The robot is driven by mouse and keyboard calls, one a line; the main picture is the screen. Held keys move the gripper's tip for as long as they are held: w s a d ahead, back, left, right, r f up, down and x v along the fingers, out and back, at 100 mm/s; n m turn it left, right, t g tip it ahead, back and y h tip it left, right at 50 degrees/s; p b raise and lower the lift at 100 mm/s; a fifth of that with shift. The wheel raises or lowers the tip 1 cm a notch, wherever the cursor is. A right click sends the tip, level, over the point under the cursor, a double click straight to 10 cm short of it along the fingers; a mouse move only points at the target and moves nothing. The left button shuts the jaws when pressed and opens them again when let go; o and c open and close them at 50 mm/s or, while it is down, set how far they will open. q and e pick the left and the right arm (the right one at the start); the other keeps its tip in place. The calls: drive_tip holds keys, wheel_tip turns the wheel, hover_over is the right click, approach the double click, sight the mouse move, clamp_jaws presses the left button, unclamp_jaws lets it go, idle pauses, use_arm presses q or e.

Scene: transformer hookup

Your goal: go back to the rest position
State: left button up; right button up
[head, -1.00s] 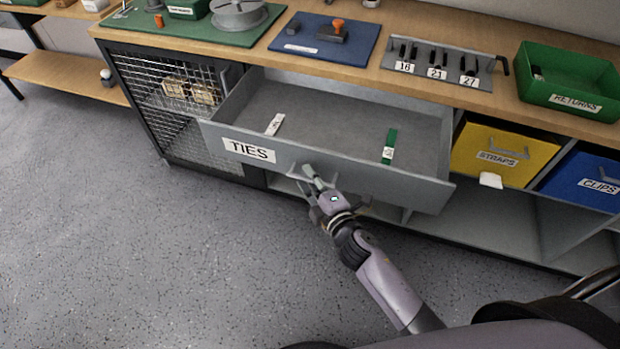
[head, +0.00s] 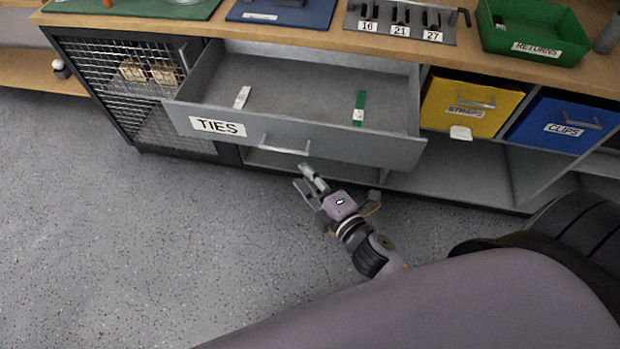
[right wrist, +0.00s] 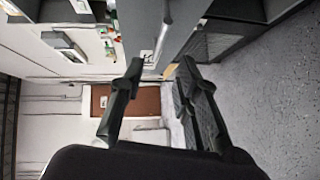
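The grey TIES drawer (head: 350,142) stands pulled out of the bench in the head view. Its bar handle (head: 284,149) is on the front and free of my fingers. My right gripper (head: 308,184) is just in front of and below the handle, over the floor, empty. In the right wrist view its two fingers (right wrist: 155,95) stand apart with nothing between them, and the drawer handle (right wrist: 165,28) shows beyond them. My left gripper is in neither view now.
A white tie (head: 242,97) and a green tie (head: 360,107) lie in the drawer. A yellow STRAPS bin (head: 468,105) and a blue CLIPS bin (head: 565,125) sit to the right. A wire mesh door (head: 120,85) is at left. The floor (head: 150,260) in front is clear.

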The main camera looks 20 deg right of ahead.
drive_tip(key=shift+s+d, duration=0.1)
drive_tip(key=shift+s, duration=0.3)
drive_tip(key=s+d+f+m+g+h+p, duration=0.1)
drive_tip(key=s+f+m+g, duration=0.25)
drive_tip(key=f, duration=0.85)
drive_tip(key=s+d+f+m+g+h+p, duration=0.1)
drive_tip(key=s+d+f+m+g, duration=0.25)
drive_tip(key=f, duration=0.95)
drive_tip(key=s+d+f+m+g, duration=0.1)
drive_tip(key=s+f+m+g, duration=0.1)
drive_tip(key=s+f, duration=0.3)
drive_tip(key=s+d+f+m+g+p, duration=0.1)
drive_tip(key=s+f+m+g, duration=0.2)
drive_tip(key=s, duration=1)
drive_tip(key=s+d+f+m+g+h+p, duration=0.1)
drive_tip(key=s+f+m+g, duration=0.2)
drive_tip(key=s+f, duration=0.5)
drive_tip(key=shift+s+d+m, duration=0.15)
drive_tip(key=shift+s+m, duration=0.3)
drive_tip(key=shift+m, duration=0.15)
